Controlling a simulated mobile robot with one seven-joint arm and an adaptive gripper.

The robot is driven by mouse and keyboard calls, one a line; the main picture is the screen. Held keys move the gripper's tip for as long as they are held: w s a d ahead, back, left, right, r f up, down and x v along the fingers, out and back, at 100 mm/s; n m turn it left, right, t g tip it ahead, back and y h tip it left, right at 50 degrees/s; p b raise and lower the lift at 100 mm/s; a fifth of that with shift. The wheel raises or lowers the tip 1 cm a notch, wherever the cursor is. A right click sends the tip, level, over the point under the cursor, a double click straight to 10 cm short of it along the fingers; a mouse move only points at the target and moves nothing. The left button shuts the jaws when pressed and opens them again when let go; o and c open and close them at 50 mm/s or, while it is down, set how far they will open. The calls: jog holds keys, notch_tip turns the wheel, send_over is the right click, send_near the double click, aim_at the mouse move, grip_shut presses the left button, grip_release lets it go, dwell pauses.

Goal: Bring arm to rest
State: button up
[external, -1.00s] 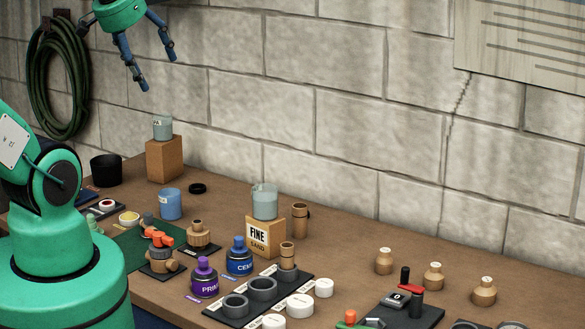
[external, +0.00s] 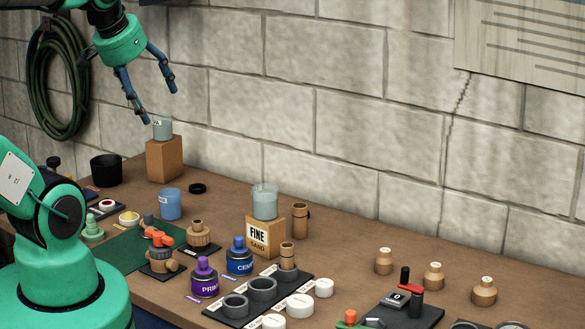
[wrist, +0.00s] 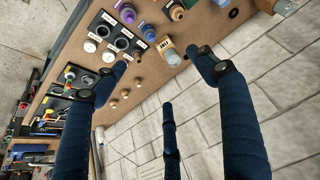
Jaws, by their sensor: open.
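My gripper (external: 158,104) hangs at the upper left in the external view, with its dark blue fingers spread apart and nothing between them. Its fingertips are close to a grey cup (external: 162,128) on a cardboard-brown block (external: 164,160); I cannot tell from this angle whether they are in front of or behind the cup. In the wrist view the blue fingers (wrist: 160,62) are wide apart, with wall and bench beyond them.
The wooden bench (external: 345,250) holds a second grey cup (external: 265,202) on a box marked FINE SAND (external: 264,237), a blue cup (external: 171,204), a purple can (external: 204,279) and a blue can (external: 239,257). A block wall (external: 340,110) stands behind. A green hose (external: 60,80) hangs left.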

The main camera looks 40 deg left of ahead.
jog(key=shift+f+b, duration=1.45)
jog(key=shift+f, duration=0.55)
